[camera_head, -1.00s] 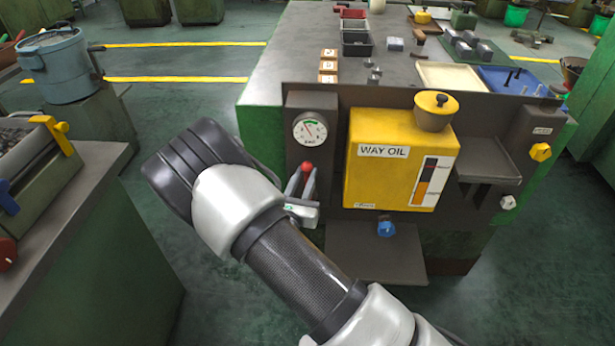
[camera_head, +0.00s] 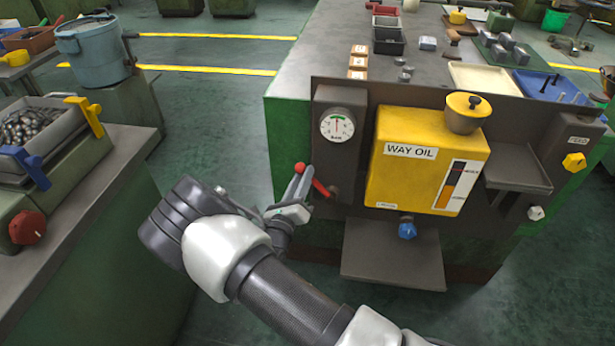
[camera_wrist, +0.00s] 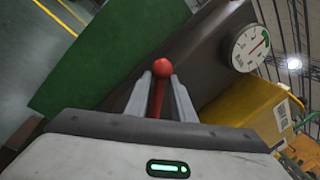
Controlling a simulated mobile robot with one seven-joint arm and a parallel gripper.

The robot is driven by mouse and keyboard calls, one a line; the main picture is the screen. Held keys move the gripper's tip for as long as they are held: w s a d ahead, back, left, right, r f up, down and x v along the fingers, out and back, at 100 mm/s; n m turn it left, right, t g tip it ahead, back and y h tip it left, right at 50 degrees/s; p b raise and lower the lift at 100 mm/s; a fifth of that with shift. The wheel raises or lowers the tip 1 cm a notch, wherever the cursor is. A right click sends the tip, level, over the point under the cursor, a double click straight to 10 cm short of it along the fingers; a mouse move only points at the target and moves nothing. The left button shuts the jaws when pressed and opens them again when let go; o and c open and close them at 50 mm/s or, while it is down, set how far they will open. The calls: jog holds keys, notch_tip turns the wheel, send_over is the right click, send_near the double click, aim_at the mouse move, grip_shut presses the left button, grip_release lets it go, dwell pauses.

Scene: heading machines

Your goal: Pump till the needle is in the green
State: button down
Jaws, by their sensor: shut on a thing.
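The round white pressure gauge (camera_head: 338,125) is on the dark panel left of the yellow tank. The gauge also shows in the wrist view (camera_wrist: 250,48). The red pump lever (camera_head: 319,187) sits below the gauge and leans out to the left from its pivot on the panel. My gripper (camera_head: 298,184) is shut on the lever just below its round red knob. In the wrist view the lever (camera_wrist: 158,98) stands between the two grey fingers.
The yellow WAY OIL tank (camera_head: 425,160) with a blue knob (camera_head: 407,231) below is right of the lever. A grey shelf (camera_head: 393,262) juts out low in front. A bench (camera_head: 100,190) with a bin of parts stands at left. Open green floor lies between.

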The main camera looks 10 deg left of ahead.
jog(key=shift+a+f, duration=0.1)
jog(key=shift+a, duration=0.15)
jog(key=c, duration=1.7)
grip_release()
jog(key=shift+c, duration=0.2)
jog(key=p+v, duration=0.1)
jog(key=v, duration=1.6)
jog(key=shift+s+d+p, duration=0.15)
jog(key=shift+s+p, duration=0.15)
jog(key=shift+p, duration=0.1)
jog(key=shift+f, duration=0.15)
